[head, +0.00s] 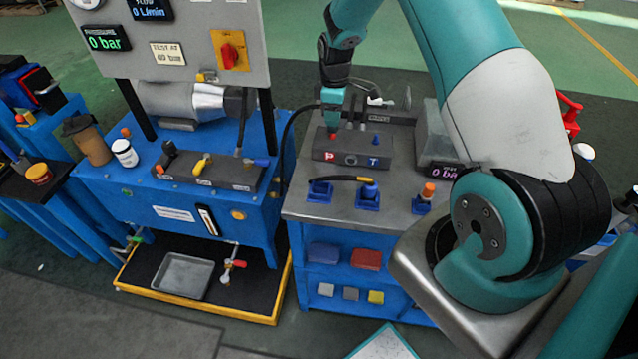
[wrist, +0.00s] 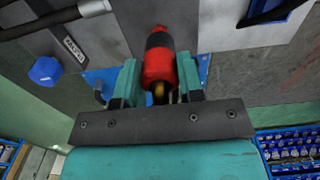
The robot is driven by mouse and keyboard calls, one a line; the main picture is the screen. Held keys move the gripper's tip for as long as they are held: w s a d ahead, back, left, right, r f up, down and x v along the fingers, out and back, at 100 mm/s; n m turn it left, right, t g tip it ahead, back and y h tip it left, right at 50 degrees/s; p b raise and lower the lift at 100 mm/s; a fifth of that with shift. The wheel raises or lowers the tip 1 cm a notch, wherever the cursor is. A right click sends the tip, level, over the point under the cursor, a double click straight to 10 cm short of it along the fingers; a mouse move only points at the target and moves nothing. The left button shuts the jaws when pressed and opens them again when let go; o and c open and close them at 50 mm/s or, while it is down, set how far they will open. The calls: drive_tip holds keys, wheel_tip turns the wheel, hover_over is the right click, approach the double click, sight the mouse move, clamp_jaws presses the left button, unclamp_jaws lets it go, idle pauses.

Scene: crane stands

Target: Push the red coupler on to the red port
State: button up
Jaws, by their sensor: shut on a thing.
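My gripper (head: 333,100) points down over the manifold block (head: 350,148) on the grey-topped stand. In the wrist view my gripper (wrist: 160,88) is shut on the red coupler (wrist: 158,68), which has a black band and a brass-coloured end near the jaws. The block carries a red "P" label and a blue "T" label. A small red part (head: 332,134) shows just under my gripper, above the "P"; I cannot tell whether it is the coupler or the red port. Whether coupler and port touch is hidden.
A blue knob (head: 375,139) stands beside the "T". A black hose runs left of my gripper.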

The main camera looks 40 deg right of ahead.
drive_tip(key=shift+f+b, duration=0.55)
drive_tip(key=shift+f, duration=0.35)
drive_tip(key=o, duration=1.1)
drive_tip(key=shift+c, duration=0.2)
drive_tip(key=shift+r, duration=0.1)
drive_tip(key=shift+r+p, duration=1.85)
drive_tip(key=shift+r, duration=0.65)
wheel_tip(320, 180, up, 17)
drive_tip(key=b, duration=0.3)
drive_tip(key=shift+r, duration=0.2)
